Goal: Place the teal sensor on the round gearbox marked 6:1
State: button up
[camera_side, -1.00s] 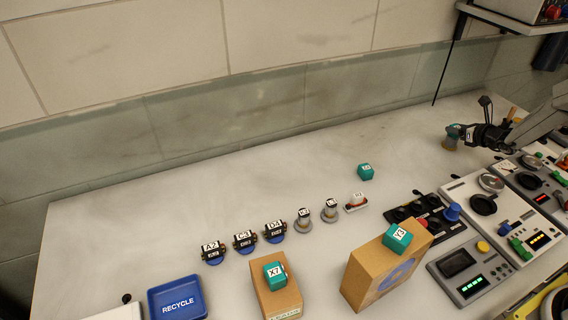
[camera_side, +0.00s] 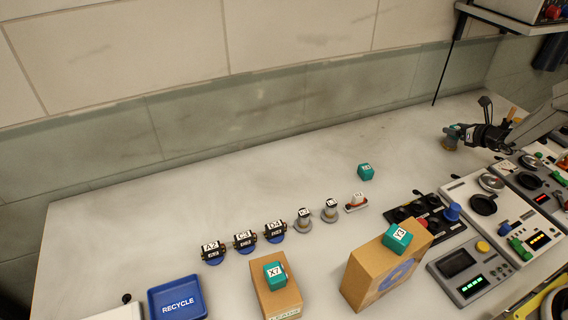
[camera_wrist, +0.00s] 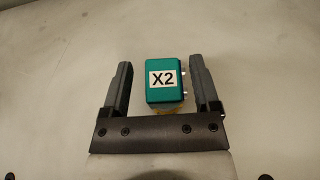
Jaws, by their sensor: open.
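A teal sensor labelled X2 (camera_wrist: 165,95) sits between the fingers of my gripper (camera_wrist: 160,67) in the wrist view. The fingers are open, with a gap on each side of it. A tan, yellowish part shows just below the sensor. In the side view my gripper (camera_side: 457,134) is at the far right around this sensor, which sits on a round tan body (camera_side: 450,145) on the bench. I cannot read a 6:1 mark on it. Other teal cubes are one on the bench (camera_side: 366,172), X3 (camera_side: 398,237) and X7 (camera_side: 275,275), these two on cardboard boxes.
Black servos on blue round bases (camera_side: 245,241) stand in a row, with small grey round-based parts (camera_side: 329,211) to their right. A blue recycle bin (camera_side: 178,299) is at front left. Control panels (camera_side: 470,268) line the right. The bench's back middle is clear.

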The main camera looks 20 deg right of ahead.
jog(key=v, duration=1.2)
jog(key=shift+r, duration=0.1)
dwell(0.4)
jog(key=s+a+r+n+g+y, duration=0.2)
jog(key=a+n+g+y, duration=0.4)
jog(key=a+n, duration=1.1)
jog(key=s+a+r+n+g+h, duration=0.2)
jog(key=s+a+n+h, duration=0.1)
jog(key=s+a+n, duration=0.3)
jog(key=s+a+r+n+g+h, duration=0.1)
jog(key=s+a+n+g+h, duration=0.2)
jog(key=s+a+n, duration=0.3)
jog(key=a+n, duration=0.5)
jog(key=n, duration=0.2)
jog(key=shift+s+r, duration=0.35)
jog(key=shift+s, duration=0.05)
